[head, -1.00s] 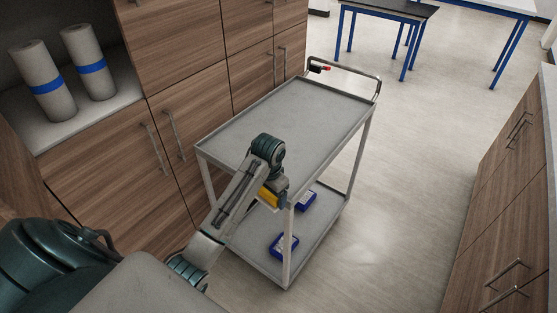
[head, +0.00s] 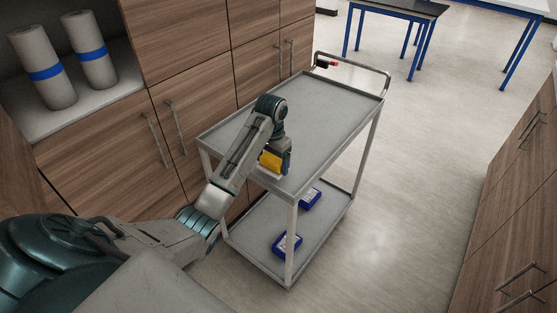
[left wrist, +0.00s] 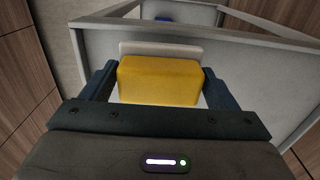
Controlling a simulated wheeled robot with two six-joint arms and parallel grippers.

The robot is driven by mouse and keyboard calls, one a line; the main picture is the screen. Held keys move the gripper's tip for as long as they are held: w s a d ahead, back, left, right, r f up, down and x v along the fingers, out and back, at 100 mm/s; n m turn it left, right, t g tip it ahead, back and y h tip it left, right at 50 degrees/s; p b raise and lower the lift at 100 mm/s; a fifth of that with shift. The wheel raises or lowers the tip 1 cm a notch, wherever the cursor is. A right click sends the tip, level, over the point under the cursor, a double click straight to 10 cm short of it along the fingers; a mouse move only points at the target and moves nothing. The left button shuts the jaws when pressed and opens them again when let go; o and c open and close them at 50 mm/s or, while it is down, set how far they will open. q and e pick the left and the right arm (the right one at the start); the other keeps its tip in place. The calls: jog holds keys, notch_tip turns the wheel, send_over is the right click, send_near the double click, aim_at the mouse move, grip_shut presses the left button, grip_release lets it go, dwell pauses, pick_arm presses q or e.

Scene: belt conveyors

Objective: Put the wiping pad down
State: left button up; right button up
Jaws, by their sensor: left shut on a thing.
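The wiping pad is a yellow block with a pale layer (head: 270,161) at the near end of the cart's upper tray (head: 322,125). My left gripper (head: 273,164) is shut on the pad's yellow body and points down. In the left wrist view, the yellow pad (left wrist: 160,81) sits between the two dark fingers (left wrist: 160,90), and its pale layer shows behind it. The pad is over or on the tray just inside the near rim; I cannot tell whether it touches. My right gripper is not in view.
The cart's lower shelf (head: 258,233) holds two blue items, one near (head: 287,244) and one farther back (head: 310,198). The upper tray is otherwise clear. Wooden cabinets (head: 180,45) stand left, with two paper rolls (head: 42,67).

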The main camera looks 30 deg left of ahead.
pick_arm(q)
jog(key=w, duration=0.1)
jog(key=w+a, duration=0.1)
jog(key=w, duration=0.1)
jog(key=w+a, duration=0.1)
jog(key=w, duration=0.1)
jog(key=shift+w+f+p, duration=0.15)
jog(key=shift+p, duration=0.15)
jog(key=shift+w+a+f, duration=0.1)
jog(key=shift+w+a, duration=0.1)
jog(key=shift+w, duration=0.3)
jog(key=shift+w+a, duration=0.15)
jog(key=shift+w, duration=0.3)
jog(key=f+p, duration=0.2)
jog(key=p, duration=0.1)
jog(key=shift+w+f, duration=0.25)
jog(key=shift+w, duration=0.1)
jog(key=shift+a+f, duration=0.1)
jog(key=shift+f, duration=0.3)
jog(key=o, duration=0.8)
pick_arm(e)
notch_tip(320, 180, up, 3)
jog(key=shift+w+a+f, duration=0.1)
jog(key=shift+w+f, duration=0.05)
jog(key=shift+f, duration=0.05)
pick_arm(q)
jog(key=shift+f, duration=0.1)
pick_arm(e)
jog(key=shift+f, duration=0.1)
